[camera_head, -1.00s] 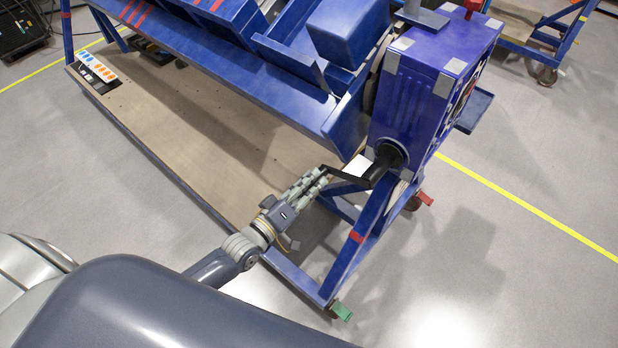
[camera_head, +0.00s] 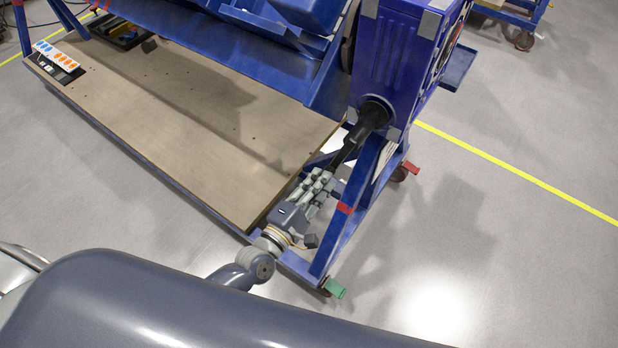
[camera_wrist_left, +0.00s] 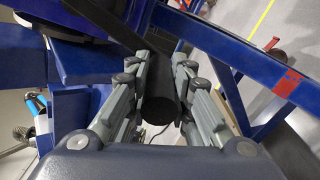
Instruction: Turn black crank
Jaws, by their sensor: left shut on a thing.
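The black crank (camera_head: 347,148) comes out of a round hub on the blue gearbox (camera_head: 388,65), and its arm slants down and to the left. My left gripper (camera_head: 318,183) is at the lower end of the crank. In the left wrist view, the black cylindrical handle of the crank (camera_wrist_left: 160,98) lies between the two grey fingers of my left gripper (camera_wrist_left: 159,100), which are shut on it. The fingers partly hide the handle in the head view. My right gripper is in neither view.
A blue frame leg (camera_head: 350,205) with a red band stands just right of my left gripper. A tan wooden base board (camera_head: 190,125) lies to the left. Grey floor is open at the right.

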